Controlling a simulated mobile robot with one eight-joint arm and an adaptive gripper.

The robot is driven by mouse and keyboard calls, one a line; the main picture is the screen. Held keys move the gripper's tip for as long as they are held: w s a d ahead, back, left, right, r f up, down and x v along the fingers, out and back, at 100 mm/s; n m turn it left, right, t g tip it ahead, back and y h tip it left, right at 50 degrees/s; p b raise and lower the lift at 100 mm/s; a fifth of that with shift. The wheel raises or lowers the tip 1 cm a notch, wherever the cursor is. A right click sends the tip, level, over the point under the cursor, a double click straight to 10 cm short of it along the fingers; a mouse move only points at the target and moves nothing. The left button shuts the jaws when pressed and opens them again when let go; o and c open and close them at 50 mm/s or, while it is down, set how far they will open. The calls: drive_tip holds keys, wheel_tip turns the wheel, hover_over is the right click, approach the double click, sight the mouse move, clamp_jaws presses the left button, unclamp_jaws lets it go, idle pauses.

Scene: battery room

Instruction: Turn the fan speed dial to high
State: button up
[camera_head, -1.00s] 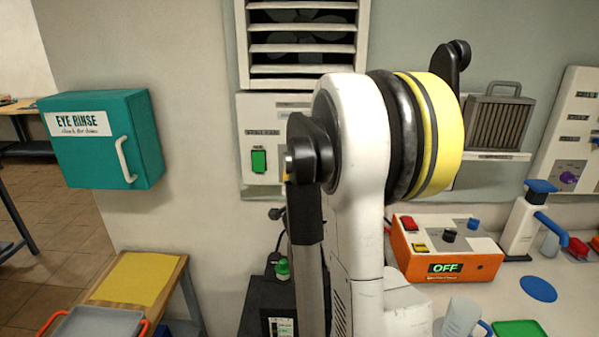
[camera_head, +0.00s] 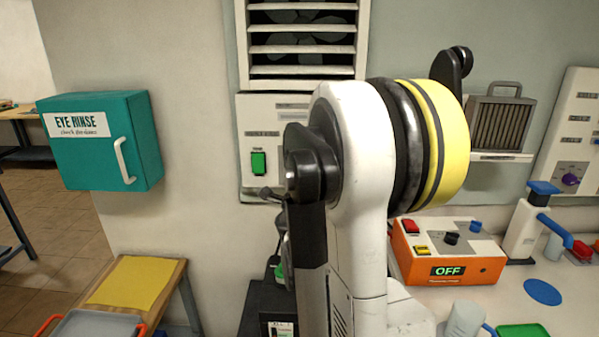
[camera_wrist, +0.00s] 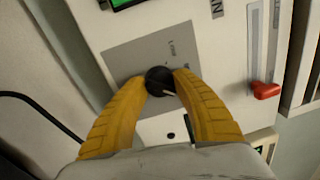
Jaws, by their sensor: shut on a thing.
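The fan speed dial (camera_wrist: 157,77) is a small black round knob on a grey plate of a white panel in the wrist view. My gripper (camera_wrist: 160,84) has its two yellow fingers closed around the knob, one on each side. A light pointer mark shows on the knob near the right finger. The lettering on the plate is too small to read for certain. In the head view, the white control panel (camera_head: 287,107) is on the wall below the fan louver (camera_head: 303,48). My arm hides the dial and most of my gripper there.
A green switch (camera_head: 258,163) is on the panel's left side. A red slider knob (camera_wrist: 265,90) sits right of the dial in the wrist view. The teal eye rinse box (camera_head: 95,155) hangs at left. An orange unit reading OFF (camera_head: 447,271) stands on the bench at right.

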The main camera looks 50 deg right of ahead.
drive_tip(key=shift+m, duration=0.9)
drive_tip(key=o, duration=1.2)
drive_tip(key=shift+a, duration=0.1)
drive_tip(key=v, duration=1.1)
drive_tip(key=shift+s+a, duration=0.2)
drive_tip(key=shift+a, duration=0.2)
